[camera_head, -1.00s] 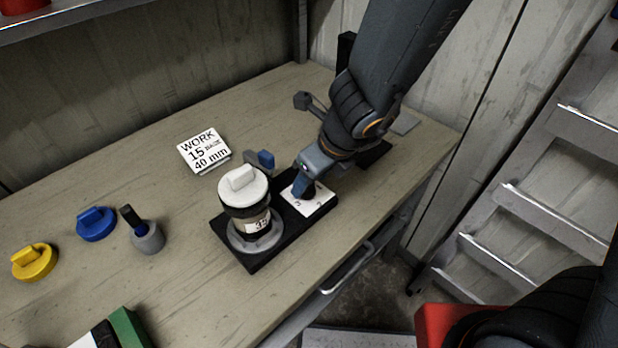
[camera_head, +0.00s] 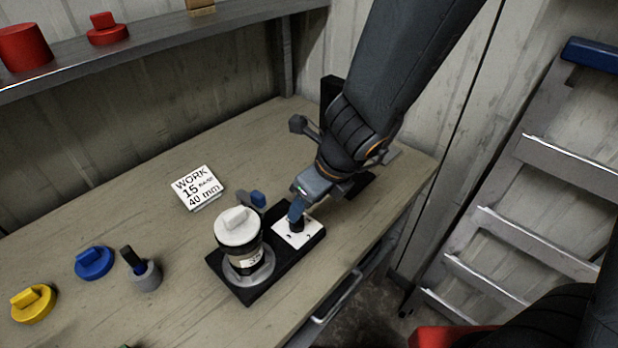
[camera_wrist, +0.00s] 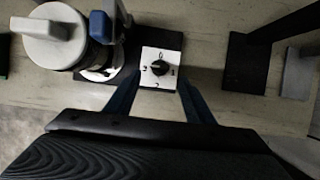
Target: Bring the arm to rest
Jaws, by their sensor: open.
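My gripper (camera_head: 297,212) hangs over a white dial plate (camera_head: 290,238) on a black base (camera_head: 240,292). In the wrist view my gripper (camera_wrist: 158,88) is open, its two blue fingers apart on either side of the plate's near edge. Nothing is between the fingers. The dial plate (camera_wrist: 148,55) carries a small dark knob (camera_wrist: 159,67) and digits around it. From the head view I cannot tell the gap between fingertips and knob. My dark arm reaches in from the top right.
A white-capped jar (camera_head: 238,228) stands on the base left of my gripper, a blue-tipped lever (camera_head: 258,199) behind it. A white work card (camera_head: 197,187), blue cap (camera_head: 94,262), yellow cap (camera_head: 34,304) and grey holder (camera_head: 146,277) lie left. A ladder (camera_head: 540,210) stands right.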

